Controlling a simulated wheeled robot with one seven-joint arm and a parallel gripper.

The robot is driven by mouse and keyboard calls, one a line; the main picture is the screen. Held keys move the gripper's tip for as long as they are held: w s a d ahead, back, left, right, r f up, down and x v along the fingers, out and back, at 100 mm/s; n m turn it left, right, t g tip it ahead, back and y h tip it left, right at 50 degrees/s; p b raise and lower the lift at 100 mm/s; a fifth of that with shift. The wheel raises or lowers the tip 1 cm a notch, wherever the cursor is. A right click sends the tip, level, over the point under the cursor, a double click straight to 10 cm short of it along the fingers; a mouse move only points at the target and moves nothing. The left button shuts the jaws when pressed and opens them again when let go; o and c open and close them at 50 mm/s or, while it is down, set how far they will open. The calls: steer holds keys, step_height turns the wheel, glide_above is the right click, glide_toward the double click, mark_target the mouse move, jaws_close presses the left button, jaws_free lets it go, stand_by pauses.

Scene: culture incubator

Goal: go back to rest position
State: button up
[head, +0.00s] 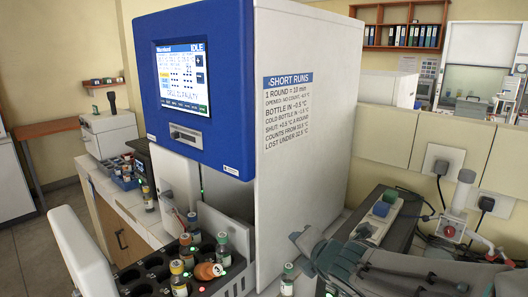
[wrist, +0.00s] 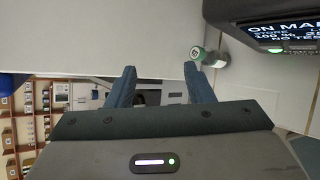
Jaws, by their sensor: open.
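My gripper (wrist: 162,72) is open in the wrist view, with nothing between its two blue-grey fingers. A small bottle with a green end (wrist: 197,54) shows just past the right fingertip; I cannot tell whether they touch. In the head view my arm reaches in from the lower right, beside the incubator's white side wall (head: 305,130). A small bottle (head: 287,280) stands below the arm's end there. The gripper's fingers are not clear in that view.
The incubator's blue front has a lit screen reading IDLE (head: 182,78). Its open rack at lower left holds several bottles, one orange-capped bottle (head: 208,271) lying tilted. A block with blue and green pieces (head: 380,210), cables and a pipe stand at right. A dark display (wrist: 285,30) is close in the wrist view.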

steer(key=s+d+f+m+g+h, duration=0.35)
steer(key=s+d+m, duration=0.4)
steer(key=m, duration=0.75)
steer(key=s+a+f+m+g, duration=0.1)
steer(key=s+m+g, duration=0.4)
steer(key=s+m, duration=0.5)
steer(key=f+m, duration=0.1)
steer(key=m, duration=0.1)
steer(key=shift+s+a+m, duration=0.2)
steer(key=shift+a+m, duration=0.05)
steer(key=shift+m, duration=0.05)
steer(key=shift+o, duration=0.4)
